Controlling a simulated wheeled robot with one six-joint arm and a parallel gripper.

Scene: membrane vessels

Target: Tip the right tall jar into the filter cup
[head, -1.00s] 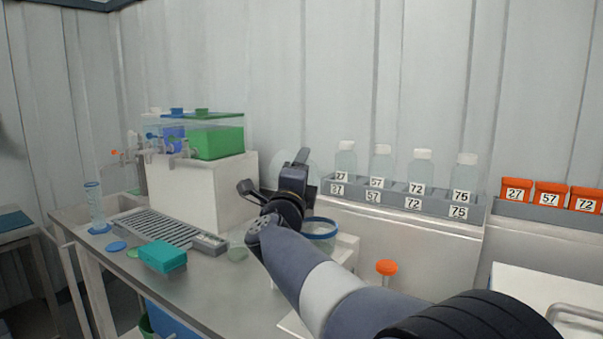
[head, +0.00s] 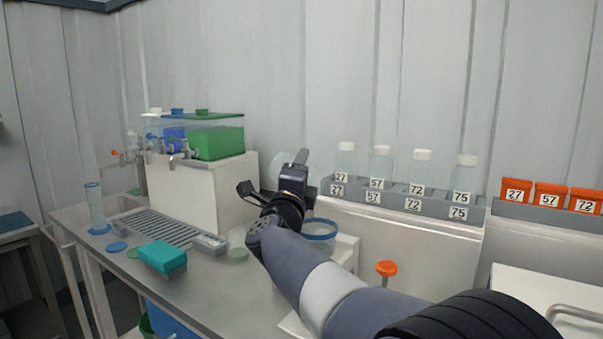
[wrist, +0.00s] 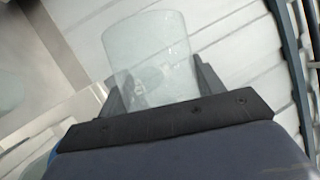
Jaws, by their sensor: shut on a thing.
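My gripper (head: 277,178) is raised above the bench in the head view, shut on a clear glass jar (wrist: 148,58). In the wrist view the jar stands out between the two fingers, its wide end away from the palm, and it looks empty or holds only clear liquid. In the head view its faint outline (head: 279,161) shows behind the fingers and it appears tilted. A wide clear vessel with a blue rim (head: 320,237), possibly the filter cup, sits below and right of my gripper, partly hidden by my arm.
A white block (head: 185,190) carries tanks with taps, including a green one (head: 217,143). A grey rack (head: 385,198) of numbered bottles stands at right. A small clear beaker (head: 237,243), a teal box (head: 162,257), a drip grate (head: 160,229) and a blue-rimmed cylinder (head: 95,207) are on the bench.

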